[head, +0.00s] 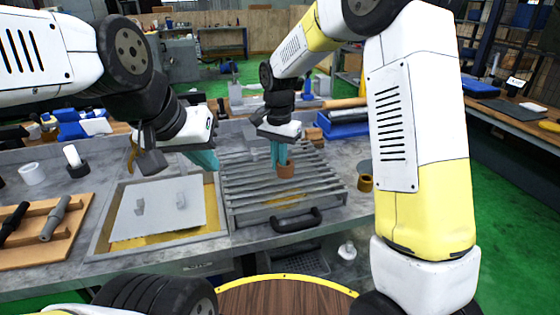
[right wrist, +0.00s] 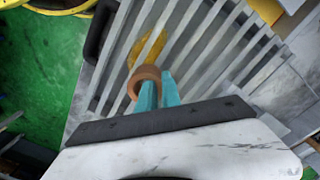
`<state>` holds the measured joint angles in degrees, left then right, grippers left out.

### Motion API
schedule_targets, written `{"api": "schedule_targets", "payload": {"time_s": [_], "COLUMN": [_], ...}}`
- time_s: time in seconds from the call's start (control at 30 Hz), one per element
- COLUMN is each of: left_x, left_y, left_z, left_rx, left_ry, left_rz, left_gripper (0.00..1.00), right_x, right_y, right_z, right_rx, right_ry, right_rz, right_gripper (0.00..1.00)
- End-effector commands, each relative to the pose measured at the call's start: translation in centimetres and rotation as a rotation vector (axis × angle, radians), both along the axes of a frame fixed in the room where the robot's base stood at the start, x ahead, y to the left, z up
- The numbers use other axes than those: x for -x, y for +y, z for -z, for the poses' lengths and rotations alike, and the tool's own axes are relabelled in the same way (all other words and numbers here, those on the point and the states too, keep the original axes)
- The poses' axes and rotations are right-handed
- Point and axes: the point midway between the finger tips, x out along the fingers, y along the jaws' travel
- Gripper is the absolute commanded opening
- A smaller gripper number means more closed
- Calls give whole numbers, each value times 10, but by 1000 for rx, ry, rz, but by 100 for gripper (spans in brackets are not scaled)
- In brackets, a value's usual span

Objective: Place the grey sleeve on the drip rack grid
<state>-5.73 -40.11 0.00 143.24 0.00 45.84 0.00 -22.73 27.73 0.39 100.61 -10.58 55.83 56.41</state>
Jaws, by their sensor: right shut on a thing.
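My right gripper (head: 279,155) is shut on a reddish-brown sleeve (head: 286,171), which stands out at its teal fingertips over the drip rack grid (head: 262,198). In the right wrist view the brown sleeve (right wrist: 143,78) is at the tips of the right gripper (right wrist: 158,88), with slats of the grid (right wrist: 205,50) behind it. I cannot tell whether the sleeve touches the slats. The held sleeve looks brown, not grey. A pale grey ring (head: 32,173) stands far left on the bench. My left gripper (head: 203,160) is above the back of the left tray; its finger gap is unclear.
The left tray (head: 103,228) has a pale plate with small grey pieces. A wooden rack (head: 62,250) with dark-handled tools lies at left. A brown ring (head: 365,183) stands right of the grid. A blue box (head: 343,128) stands behind.

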Motion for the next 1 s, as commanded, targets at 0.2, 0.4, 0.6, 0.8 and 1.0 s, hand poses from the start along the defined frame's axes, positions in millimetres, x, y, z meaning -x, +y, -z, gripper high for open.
{"api": "schedule_targets", "payload": {"time_s": [0.2, 0.4, 0.6, 0.8, 1.0], "left_x": [0, 0, 0, 0, 0], "left_y": [0, 0, 0, 0, 0], "left_z": [0, 0, 0, 0, 0], "left_rx": [0, 0, 0, 0, 0], "left_ry": [0, 0, 0, 0, 0], "left_rz": [0, 0, 0, 0, 0], "left_gripper": [0, 0, 0, 0, 0], "right_x": [1, 1, 1, 1, 1], "right_y": [1, 1, 1, 1, 1], "right_z": [25, 25, 28, 28, 25], "right_rx": [-1, -1, -1, 0, -1], "right_ry": [0, 0, 0, 1, 0], "right_rz": [-2, -1, -1, -1, -1], "right_gripper": [0, 0, 22, 30, 30]}}
